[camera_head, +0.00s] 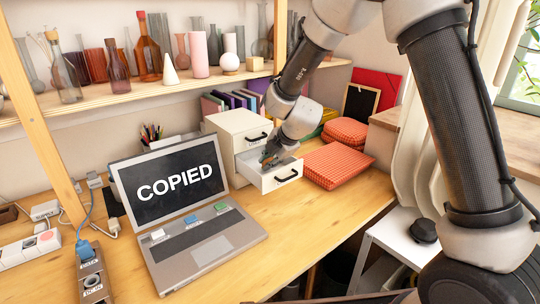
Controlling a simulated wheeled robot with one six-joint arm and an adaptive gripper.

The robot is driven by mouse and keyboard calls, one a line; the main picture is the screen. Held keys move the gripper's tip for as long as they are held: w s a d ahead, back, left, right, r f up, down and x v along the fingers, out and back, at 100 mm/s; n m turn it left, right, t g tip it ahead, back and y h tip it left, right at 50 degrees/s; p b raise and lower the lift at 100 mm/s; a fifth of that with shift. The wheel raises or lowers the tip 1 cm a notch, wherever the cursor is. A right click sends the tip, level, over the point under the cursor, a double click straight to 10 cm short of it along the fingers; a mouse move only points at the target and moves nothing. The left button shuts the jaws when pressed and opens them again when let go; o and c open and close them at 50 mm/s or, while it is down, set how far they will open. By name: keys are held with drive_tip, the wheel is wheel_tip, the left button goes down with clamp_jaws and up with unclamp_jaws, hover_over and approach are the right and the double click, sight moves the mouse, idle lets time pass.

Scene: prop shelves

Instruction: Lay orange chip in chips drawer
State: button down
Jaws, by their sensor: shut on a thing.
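A small white drawer cabinet (238,126) stands on the desk, and its lower drawer (282,178) is pulled open with a black handle. My gripper (267,159) points down at the open drawer, over its left inner part. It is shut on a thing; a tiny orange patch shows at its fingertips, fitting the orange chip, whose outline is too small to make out. Whether it touches the drawer floor I cannot tell. White (157,235), blue (191,220) and green (221,208) chips lie on the open laptop (195,225), whose screen reads "COPIED".
Red patterned boxes (338,165) stand right of the drawer. Books (225,101) are behind the cabinet. A shelf (130,92) with glassware runs above. The wooden desk (290,225) is clear in front of the drawer. A power strip and blue-cabled box (92,275) lie at left.

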drive_tip(key=shift+f, duration=0.1)
drive_tip(key=c, duration=1.3)
unclamp_jaws()
drive_tip(key=shift+c, duration=0.2)
drive_tip(key=v, duration=1.2)
